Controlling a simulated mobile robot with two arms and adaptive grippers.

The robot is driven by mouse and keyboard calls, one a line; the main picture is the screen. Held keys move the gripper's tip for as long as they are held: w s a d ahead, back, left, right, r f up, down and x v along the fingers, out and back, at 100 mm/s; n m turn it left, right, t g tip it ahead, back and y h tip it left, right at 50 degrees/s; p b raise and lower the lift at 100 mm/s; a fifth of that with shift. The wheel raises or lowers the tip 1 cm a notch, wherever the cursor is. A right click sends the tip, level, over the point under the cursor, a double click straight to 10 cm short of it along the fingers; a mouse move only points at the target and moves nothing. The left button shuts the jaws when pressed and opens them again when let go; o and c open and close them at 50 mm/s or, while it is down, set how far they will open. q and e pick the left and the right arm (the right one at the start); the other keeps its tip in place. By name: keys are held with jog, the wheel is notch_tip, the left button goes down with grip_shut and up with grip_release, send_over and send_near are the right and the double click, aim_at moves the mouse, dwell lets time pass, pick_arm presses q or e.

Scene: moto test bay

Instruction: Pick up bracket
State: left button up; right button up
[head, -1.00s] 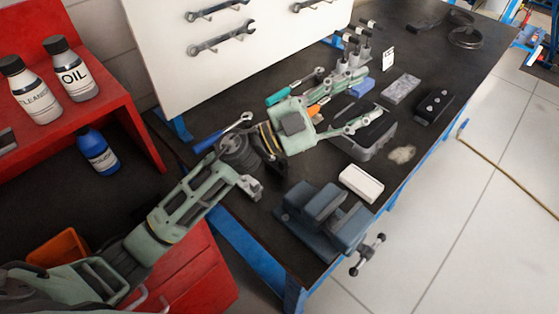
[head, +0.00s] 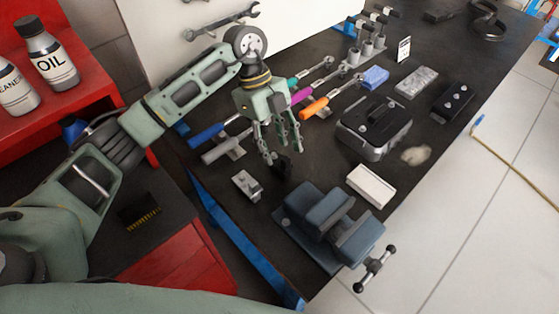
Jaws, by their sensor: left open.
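My left gripper (head: 283,150) points down over the dark workbench (head: 310,165), its fingers apart with nothing between them. A small grey metal piece with holes (head: 246,185) lies a little to the left, nearer the bench edge, clear of the fingers. My right gripper is not in view.
A blue-grey vise (head: 325,220) stands at the front edge, with a white block (head: 371,186) beside it. A dark grey case (head: 374,127) is right of the gripper. A red cabinet (head: 185,262) stands at left.

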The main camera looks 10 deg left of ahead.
aim_at(281, 162)
pick_arm(q)
jog(key=p+x, duration=0.2)
jog(key=x, duration=0.2)
jog(key=shift+s+f, duration=0.15)
jog(key=shift+f, duration=0.15)
jog(key=shift+d+f, duration=0.15)
jog(key=shift+f, duration=0.3)
jog(key=c, duration=1.1)
grip_shut()
